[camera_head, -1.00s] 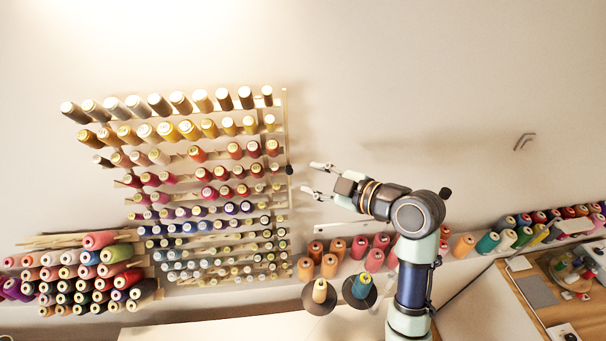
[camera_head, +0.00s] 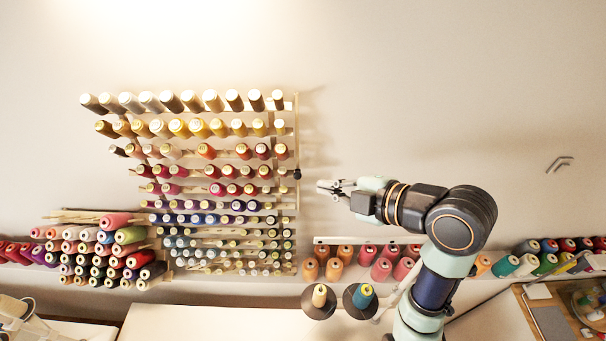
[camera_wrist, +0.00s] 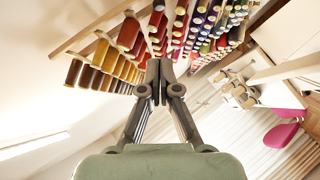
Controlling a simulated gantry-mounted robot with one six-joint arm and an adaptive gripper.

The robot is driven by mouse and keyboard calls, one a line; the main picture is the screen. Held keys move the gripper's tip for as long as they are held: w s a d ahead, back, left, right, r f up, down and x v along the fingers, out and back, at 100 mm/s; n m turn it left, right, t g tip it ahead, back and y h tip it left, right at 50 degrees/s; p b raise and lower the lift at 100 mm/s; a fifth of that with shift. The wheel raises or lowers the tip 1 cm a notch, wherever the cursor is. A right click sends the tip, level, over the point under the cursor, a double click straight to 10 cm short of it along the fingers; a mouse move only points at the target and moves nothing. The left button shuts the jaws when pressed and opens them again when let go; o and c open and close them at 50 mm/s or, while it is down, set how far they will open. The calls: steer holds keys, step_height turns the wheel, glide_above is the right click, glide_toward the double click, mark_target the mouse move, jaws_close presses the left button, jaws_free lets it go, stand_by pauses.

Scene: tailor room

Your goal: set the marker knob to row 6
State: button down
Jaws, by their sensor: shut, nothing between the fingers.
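The marker knob (camera_head: 297,174) is a small dark ball on the pale vertical rail (camera_head: 296,130) at the right edge of the thread rack. It is level with about the fourth spool row from the top. My gripper (camera_head: 322,187) is shut and empty, pointing left, a short way right of the knob and slightly lower in the picture. A small gap shows between them. In the wrist view the shut fingers (camera_wrist: 154,82) point at the rack's spools. I cannot make out the knob there.
Several rows of thread spools (camera_head: 190,128) fill the rack left of the rail. Cones (camera_head: 345,255) stand on a shelf below my gripper, and two spools on dark discs (camera_head: 319,296) are in front.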

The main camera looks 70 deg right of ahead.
mark_target(298, 175)
steer(key=w+d+f, duration=0.1)
steer(key=w+f, duration=0.1)
steer(key=w+d+f+p, duration=0.1)
steer(key=w+d+f, duration=0.1)
steer(key=w, duration=0.1)
steer(key=w+d+f+p, duration=0.1)
steer(key=w+d, duration=0.1)
steer(key=shift+w+d+f, duration=0.25)
steer(key=shift+f, duration=0.15)
